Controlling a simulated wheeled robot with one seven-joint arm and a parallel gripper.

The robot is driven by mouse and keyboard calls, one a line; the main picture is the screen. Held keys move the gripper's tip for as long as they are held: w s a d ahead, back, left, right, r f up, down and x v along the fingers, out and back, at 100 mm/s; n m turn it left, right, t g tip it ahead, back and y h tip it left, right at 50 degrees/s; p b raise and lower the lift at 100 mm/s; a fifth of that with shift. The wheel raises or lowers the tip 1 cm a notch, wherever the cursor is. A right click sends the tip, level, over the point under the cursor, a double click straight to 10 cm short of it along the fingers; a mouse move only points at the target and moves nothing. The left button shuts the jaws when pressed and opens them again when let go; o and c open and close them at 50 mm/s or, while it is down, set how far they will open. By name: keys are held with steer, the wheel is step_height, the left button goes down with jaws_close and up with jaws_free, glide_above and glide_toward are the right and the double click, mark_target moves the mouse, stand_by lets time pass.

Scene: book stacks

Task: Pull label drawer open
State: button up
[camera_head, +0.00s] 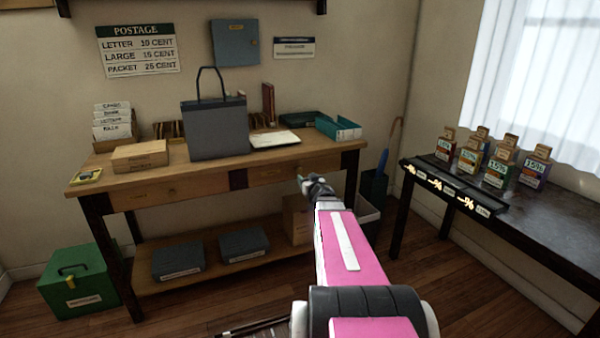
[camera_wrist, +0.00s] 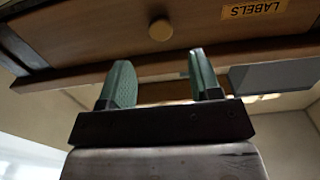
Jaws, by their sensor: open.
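The label drawer (camera_head: 275,173) is the right-hand drawer under the wooden desk top in the head view. It looks shut there. My gripper (camera_head: 301,180) is in front of the drawer. In the wrist view my gripper (camera_wrist: 160,65) has its two green fingers apart and empty. The knob lies just beyond the fingertips, roughly midway between them. No contact shows. The knob is not clear in the head view.
The desk (camera_head: 215,178) carries a grey bag (camera_head: 215,128), a wooden box (camera_head: 140,155) and a teal tray (camera_head: 338,128). A left drawer (camera_head: 150,192) is beside the label drawer. A dark side table (camera_head: 540,215) with several bottles stands at the right. A green box (camera_head: 80,285) is on the floor.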

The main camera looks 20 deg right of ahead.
mark_target(300, 171)
steer(key=w, duration=0.8)
steer(key=shift+w+a, duration=0.2)
steer(key=shift+w, duration=0.1)
jaws_close()
